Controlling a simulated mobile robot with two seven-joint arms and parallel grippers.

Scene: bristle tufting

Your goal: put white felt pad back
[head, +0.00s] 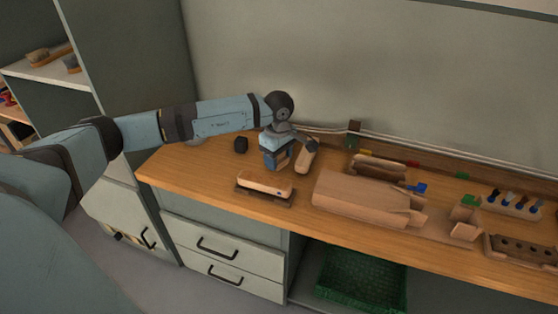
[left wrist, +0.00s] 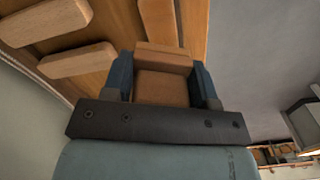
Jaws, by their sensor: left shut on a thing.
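My left gripper (head: 278,161) is over the left part of the wooden workbench (head: 218,178), pointing down. It is shut on a brown block with a lighter tan strip, which shows between the blue fingers in the left wrist view (left wrist: 162,86). In the head view the fingers hide most of this block, and I cannot tell whether it touches the bench. I cannot make out a white felt pad in either view. My right gripper is not in view.
A tan wooden block (head: 306,157) is close on the gripper's right. Another lies on a dark holder (head: 264,185) in front. A small black cube (head: 241,145) stands at the left. A green crate (head: 361,281) is below.

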